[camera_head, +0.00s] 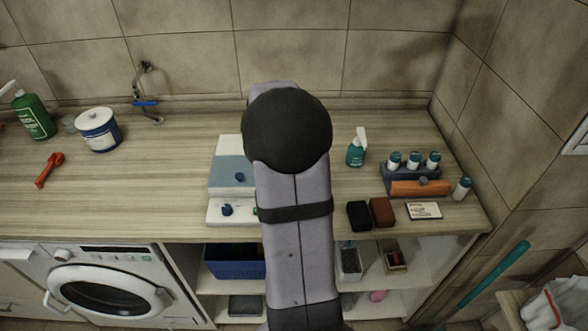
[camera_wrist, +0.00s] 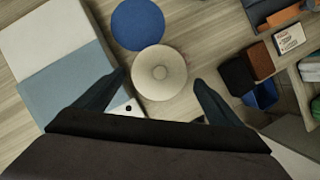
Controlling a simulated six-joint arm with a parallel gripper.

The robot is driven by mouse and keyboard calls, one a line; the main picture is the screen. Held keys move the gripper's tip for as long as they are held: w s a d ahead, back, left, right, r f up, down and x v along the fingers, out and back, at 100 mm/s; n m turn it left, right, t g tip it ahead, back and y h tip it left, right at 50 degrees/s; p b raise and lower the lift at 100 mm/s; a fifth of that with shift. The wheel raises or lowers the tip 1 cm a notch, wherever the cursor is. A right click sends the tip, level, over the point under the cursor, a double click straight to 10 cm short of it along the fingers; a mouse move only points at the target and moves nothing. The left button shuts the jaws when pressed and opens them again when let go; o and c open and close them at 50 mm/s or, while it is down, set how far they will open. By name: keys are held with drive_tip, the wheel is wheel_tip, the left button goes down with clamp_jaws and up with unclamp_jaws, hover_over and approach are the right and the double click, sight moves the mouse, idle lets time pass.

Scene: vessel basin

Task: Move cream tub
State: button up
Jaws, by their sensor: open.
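I cannot tell how high the fingertips are above the counter. A flat blue disc (camera_wrist: 138,25) lies just beyond the tub, close to its edge. In the head view, my arm hides the tub, the disc and the gripper.
A white and blue-grey box (camera_head: 231,174) is left of the arm. Black (camera_head: 358,215) and brown (camera_head: 382,211) blocks, a card (camera_head: 424,210), a spray bottle (camera_head: 356,152) and a bottle rack (camera_head: 412,171) stand right. A blue-banded pot (camera_head: 98,130) is far left.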

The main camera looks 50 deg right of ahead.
drive_tip(key=shift+p+x, duration=0.6)
drive_tip(key=shift+x, duration=3.05)
drive_tip(key=c, duration=1.2)
drive_tip(key=shift+w+d+r+p, duration=0.15)
drive_tip(key=shift+w+d+p, duration=0.55)
drive_tip(key=shift+p, duration=0.25)
drive_tip(key=w+d+p, duration=0.2)
drive_tip(key=d, duration=0.1)
drive_tip(key=w+d+p, duration=0.3)
drive_tip(key=shift+d, duration=0.1)
drive_tip(key=shift+w+d+p, duration=0.3)
drive_tip(key=shift+w+d, duration=0.65)
drive_tip(key=shift+d, duration=0.2)
